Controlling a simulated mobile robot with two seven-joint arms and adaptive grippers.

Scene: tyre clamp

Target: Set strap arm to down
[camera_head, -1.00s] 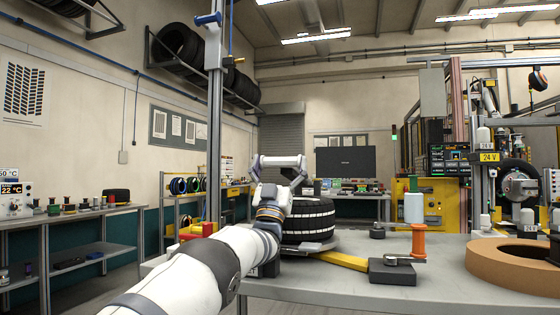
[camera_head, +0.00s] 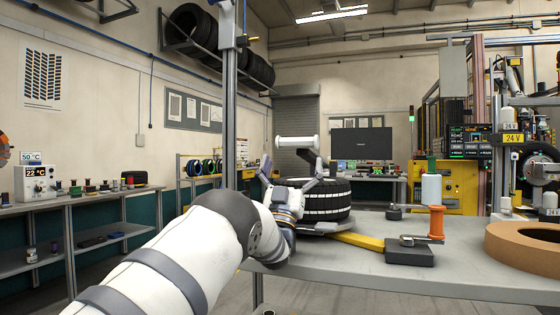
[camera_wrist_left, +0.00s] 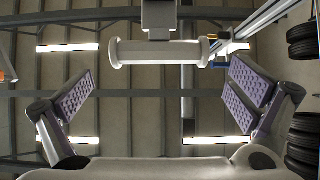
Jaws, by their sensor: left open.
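A pale roller-like bar (camera_head: 296,143), which looks like the end of the strap arm, lies level above the black tyre (camera_head: 330,203) on the bench. In the left wrist view my left gripper (camera_wrist_left: 160,95) has two wide-apart purple pads, and nothing is pinched. The strap arm's lower part is hidden behind my gripper and wrist. My right gripper is out of view.
A yellow bar (camera_head: 358,240) runs from the tyre base to a dark block (camera_head: 409,252) with a handle. An orange spool (camera_head: 436,222) and a brown ring (camera_head: 525,245) stand to the right on the grey bench (camera_head: 350,274). A post (camera_head: 229,120) rises left of the tyre.

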